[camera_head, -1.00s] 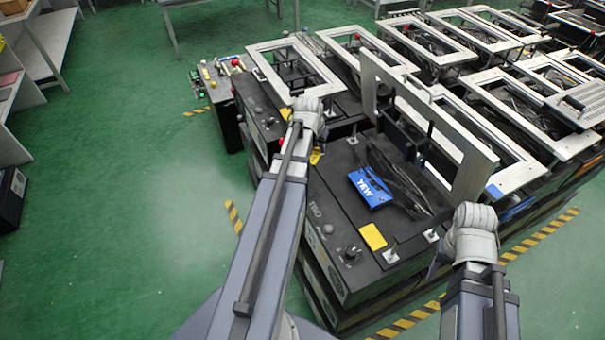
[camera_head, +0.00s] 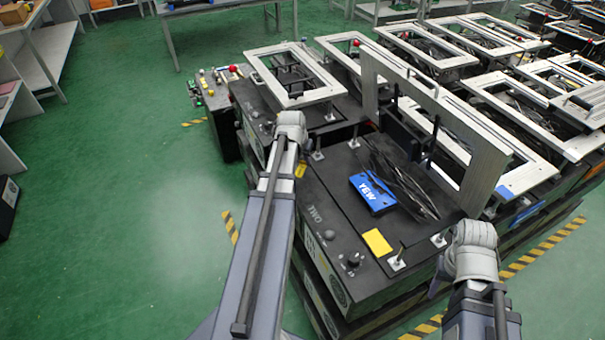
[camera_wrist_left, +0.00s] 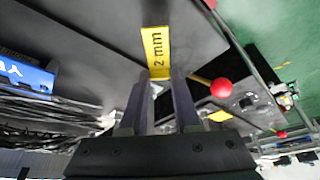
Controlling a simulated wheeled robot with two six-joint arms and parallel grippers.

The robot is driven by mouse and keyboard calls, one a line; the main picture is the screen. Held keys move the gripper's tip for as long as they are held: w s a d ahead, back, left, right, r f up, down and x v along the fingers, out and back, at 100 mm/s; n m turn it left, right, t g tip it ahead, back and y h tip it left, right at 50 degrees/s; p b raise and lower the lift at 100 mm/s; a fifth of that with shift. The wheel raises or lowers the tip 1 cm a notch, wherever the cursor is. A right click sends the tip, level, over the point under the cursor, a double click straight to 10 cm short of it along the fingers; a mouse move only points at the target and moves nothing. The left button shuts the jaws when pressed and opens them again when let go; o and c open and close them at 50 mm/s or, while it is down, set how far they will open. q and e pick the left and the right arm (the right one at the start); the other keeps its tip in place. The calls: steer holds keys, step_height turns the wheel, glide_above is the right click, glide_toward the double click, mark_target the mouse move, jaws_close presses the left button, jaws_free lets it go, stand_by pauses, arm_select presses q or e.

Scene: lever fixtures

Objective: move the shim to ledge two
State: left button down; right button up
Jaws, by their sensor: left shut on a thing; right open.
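The shim, a yellow strip marked "2 mm" (camera_wrist_left: 156,48), stands out from the fingertips of my left gripper (camera_wrist_left: 160,84) in the left wrist view. The gripper is shut on its near end. In the head view a bit of yellow, the shim (camera_head: 301,169), shows beside my left forearm, over the near left part of the black fixture marked TWO (camera_head: 315,214). My arm hides most of that gripper. My right gripper (camera_head: 440,277) is open, partly hidden by its wrist, near the fixture's right front corner.
On fixture TWO are a blue box marked YEW (camera_head: 373,193), a yellow pad (camera_head: 377,242), black cables (camera_head: 400,180) and short metal posts. A raised metal frame (camera_head: 480,165) stands behind. A red knob (camera_wrist_left: 222,87) is right of the shim in the wrist view.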

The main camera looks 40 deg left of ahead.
mark_target(302, 167)
arm_select(q)
steer(key=shift+f+b, duration=1.75)
steer(key=shift+b, duration=0.05)
steer(key=shift+f, duration=0.15)
steer(key=shift+f, duration=0.15)
steer(key=c, duration=0.6)
jaws_free()
steer(key=shift+c, duration=0.2)
steer(key=shift+r, duration=0.2)
steer(key=p+v, duration=1.1)
steer(key=v, duration=0.1)
steer(key=shift+r, duration=0.1)
